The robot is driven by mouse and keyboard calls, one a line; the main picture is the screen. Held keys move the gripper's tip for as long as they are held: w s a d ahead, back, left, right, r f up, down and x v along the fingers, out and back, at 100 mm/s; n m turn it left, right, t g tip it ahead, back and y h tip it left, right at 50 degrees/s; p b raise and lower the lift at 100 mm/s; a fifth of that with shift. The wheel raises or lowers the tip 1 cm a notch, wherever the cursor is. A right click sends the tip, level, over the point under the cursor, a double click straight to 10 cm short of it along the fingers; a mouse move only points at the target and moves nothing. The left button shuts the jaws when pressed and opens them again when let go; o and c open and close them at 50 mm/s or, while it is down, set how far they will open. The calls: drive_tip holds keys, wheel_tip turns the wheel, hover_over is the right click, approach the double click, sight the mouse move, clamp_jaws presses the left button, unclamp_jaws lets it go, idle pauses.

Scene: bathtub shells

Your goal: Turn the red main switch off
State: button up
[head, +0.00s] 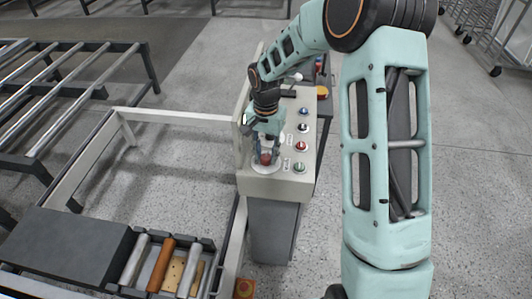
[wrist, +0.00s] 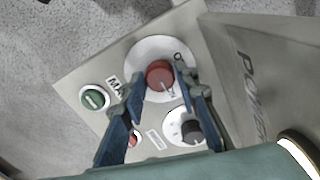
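The red main switch (wrist: 159,74) is a round red knob on a white disc (wrist: 135,58), on the near end of the panel's sloping top. A pale mark on the knob points toward small lettering that seems to read ON; other lettering by the right finger is partly hidden. A label starting "MA" is left of the disc. My gripper (wrist: 161,72) reaches down with one blue finger on each side of the knob. The fingers are apart, with the knob between their tips; firm contact cannot be made out. The knob (head: 265,158) and gripper (head: 265,153) also show in the head view.
A green button (wrist: 95,98), a black knob (wrist: 190,131) and a partly hidden red button (wrist: 133,138) sit close by. A raised plate lettered "POWER" (wrist: 240,75) stands beside the panel. A roller conveyor (head: 165,265) lies left of the panel's pedestal (head: 272,230).

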drive_tip(key=c, duration=0.6)
drive_tip(key=shift+c, duration=0.2)
drive_tip(key=shift+n, duration=0.4)
drive_tip(key=n+b, duration=0.1)
drive_tip(key=n, duration=0.1)
drive_tip(key=shift+n, duration=0.4)
drive_tip(key=n+b, duration=0.1)
drive_tip(key=n, duration=0.3)
drive_tip(key=shift+n, duration=0.3)
drive_tip(key=n, duration=0.4)
drive_tip(key=shift+n, duration=0.3)
drive_tip(key=n, duration=0.5)
drive_tip(key=shift+w, duration=0.1)
